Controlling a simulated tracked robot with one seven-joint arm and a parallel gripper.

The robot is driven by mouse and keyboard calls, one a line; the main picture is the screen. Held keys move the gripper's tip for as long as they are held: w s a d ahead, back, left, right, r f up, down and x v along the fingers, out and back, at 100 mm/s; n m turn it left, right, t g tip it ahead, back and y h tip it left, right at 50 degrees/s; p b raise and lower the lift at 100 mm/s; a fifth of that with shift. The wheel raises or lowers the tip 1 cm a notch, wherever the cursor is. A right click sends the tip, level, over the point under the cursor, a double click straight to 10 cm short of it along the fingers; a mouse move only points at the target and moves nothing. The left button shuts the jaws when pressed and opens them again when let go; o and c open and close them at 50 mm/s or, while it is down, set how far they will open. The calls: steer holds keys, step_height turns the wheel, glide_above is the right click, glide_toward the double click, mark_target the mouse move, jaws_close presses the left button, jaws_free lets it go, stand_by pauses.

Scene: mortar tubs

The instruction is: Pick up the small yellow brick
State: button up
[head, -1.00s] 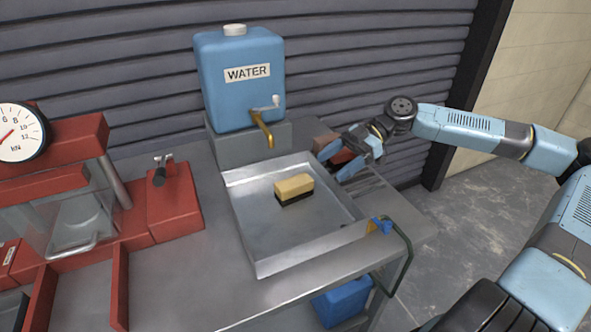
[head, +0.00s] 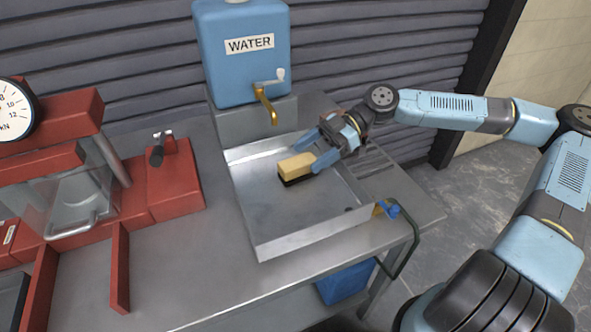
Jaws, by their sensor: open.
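The small yellow brick (head: 295,167) lies in the metal tray (head: 262,240), on a dark base or shadowed lower part. My gripper (head: 309,151) is open above the tray, reaching in from the right. One blue finger is behind the brick and the other is at its right end, partly in front of it. I cannot tell whether either finger touches the brick.
A blue water tank (head: 243,65) with a brass tap (head: 267,104) stands on a grey block behind the tray. A red press (head: 75,150) with a dial is at the left. A blue valve (head: 393,209) sits at the tray's right corner. The bench front is clear.

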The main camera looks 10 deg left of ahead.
mark_target(295, 163)
steer(key=x, duration=0.5)
steer(key=shift+a, duration=0.1)
steer(key=shift+c, duration=0.4)
steer(key=c, duration=1.2)
steer(key=shift+c, duration=0.4)
steer(key=shift+r, duration=0.15)
